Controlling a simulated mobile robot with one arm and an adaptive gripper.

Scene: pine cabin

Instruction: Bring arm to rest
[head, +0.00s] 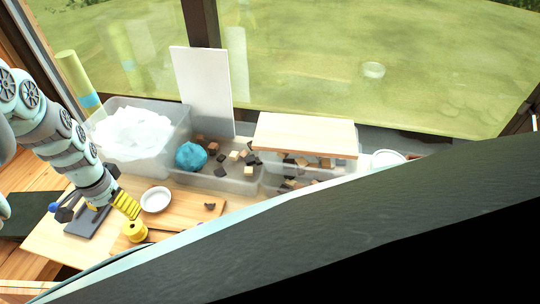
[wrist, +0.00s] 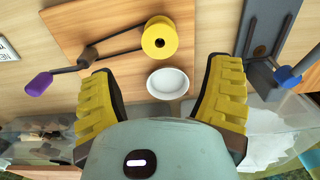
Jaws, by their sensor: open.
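My gripper (wrist: 165,105) shows yellow ridged fingers in the wrist view, spread apart with nothing between them. In the head view my gripper (head: 128,205) hangs at the left over the wooden worktop, close to a white bowl and a yellow spool. The white bowl (wrist: 168,83) sits on a wooden board (wrist: 110,25) and appears between the fingertips in the wrist view. It also shows in the head view (head: 156,199). The yellow spool (wrist: 160,38) lies on the board beyond the bowl, apart from the fingers.
A clear bin with white material (head: 135,135), a blue ball (head: 191,156), a bin of small blocks (head: 235,180) and a board-topped bin (head: 305,135) line the window. A white panel (head: 203,90) stands behind. A purple-handled tool (wrist: 40,84) and dark-grey device (wrist: 262,45) flank the fingers.

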